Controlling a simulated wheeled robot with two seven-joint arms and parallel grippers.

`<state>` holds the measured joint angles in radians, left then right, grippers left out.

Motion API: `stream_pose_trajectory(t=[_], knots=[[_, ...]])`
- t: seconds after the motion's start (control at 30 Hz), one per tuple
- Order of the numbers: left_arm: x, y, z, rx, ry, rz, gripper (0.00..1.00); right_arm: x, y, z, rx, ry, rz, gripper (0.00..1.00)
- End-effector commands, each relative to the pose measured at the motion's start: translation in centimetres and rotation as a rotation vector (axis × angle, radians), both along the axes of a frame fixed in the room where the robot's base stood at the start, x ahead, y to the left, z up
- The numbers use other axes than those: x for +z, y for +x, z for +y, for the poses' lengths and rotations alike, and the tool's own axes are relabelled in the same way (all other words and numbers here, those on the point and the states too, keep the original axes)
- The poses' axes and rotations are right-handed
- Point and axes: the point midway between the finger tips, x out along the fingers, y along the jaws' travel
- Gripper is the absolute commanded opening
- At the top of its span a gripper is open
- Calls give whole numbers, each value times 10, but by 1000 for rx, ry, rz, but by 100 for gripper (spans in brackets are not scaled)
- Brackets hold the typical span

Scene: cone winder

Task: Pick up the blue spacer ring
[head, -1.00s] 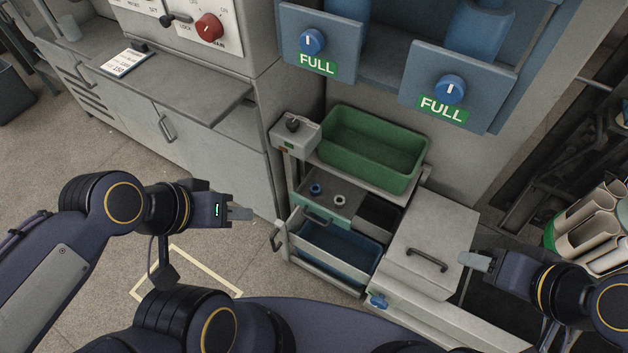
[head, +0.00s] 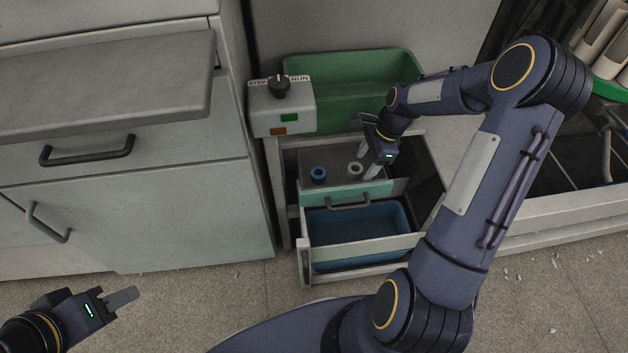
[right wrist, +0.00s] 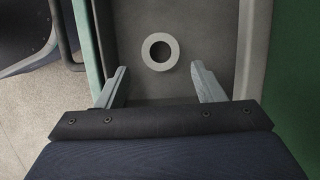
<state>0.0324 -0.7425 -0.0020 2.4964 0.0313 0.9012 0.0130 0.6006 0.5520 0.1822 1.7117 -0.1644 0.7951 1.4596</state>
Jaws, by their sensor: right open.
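The blue spacer ring (head: 318,179) lies in the left part of the upper drawer's grey tray (head: 340,188). A pale grey ring (head: 355,174) lies to its right. My right gripper (head: 371,171) is over the tray, open and empty, beside the grey ring and right of the blue one. In the right wrist view the grey ring (right wrist: 145,52) lies just beyond and between the open fingertips (right wrist: 160,72); the blue ring is not visible there. My left gripper (head: 122,298) is at the lower left, away from the drawers; its jaw opening cannot be made out.
A green bin (head: 350,75) stands behind the drawers, beside a grey switch box (head: 268,115). Below the tray, an open lower drawer holds a blue bin (head: 360,238). A cabinet (head: 130,210) with handles stands at the left.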

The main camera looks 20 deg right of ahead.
Motion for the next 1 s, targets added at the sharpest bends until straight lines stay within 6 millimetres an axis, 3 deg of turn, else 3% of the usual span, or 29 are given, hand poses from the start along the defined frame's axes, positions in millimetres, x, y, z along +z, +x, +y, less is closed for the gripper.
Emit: stream_pose_trajectory(t=[0.1, 0.4, 0.67, 0.93, 1.0], knots=[[-8, 0, 0, 0, 0, -1, 36, -10, 3, 5, -11, 5, 5, 62], [-19, 0, 0, 0, 0, 0, 36, -10, 14, 50, -8, 3, 5, 62], [-26, 0, 0, 0, 0, 0, 36, -10, 19, 72, -7, 5, 6, 62], [-39, 0, 0, 0, 0, 0, 36, -10, 31, 117, -6, 3, 5, 62], [-46, 0, 0, 0, 0, 0, 36, -19, 31, 118, -11, 4, 8, 62]])
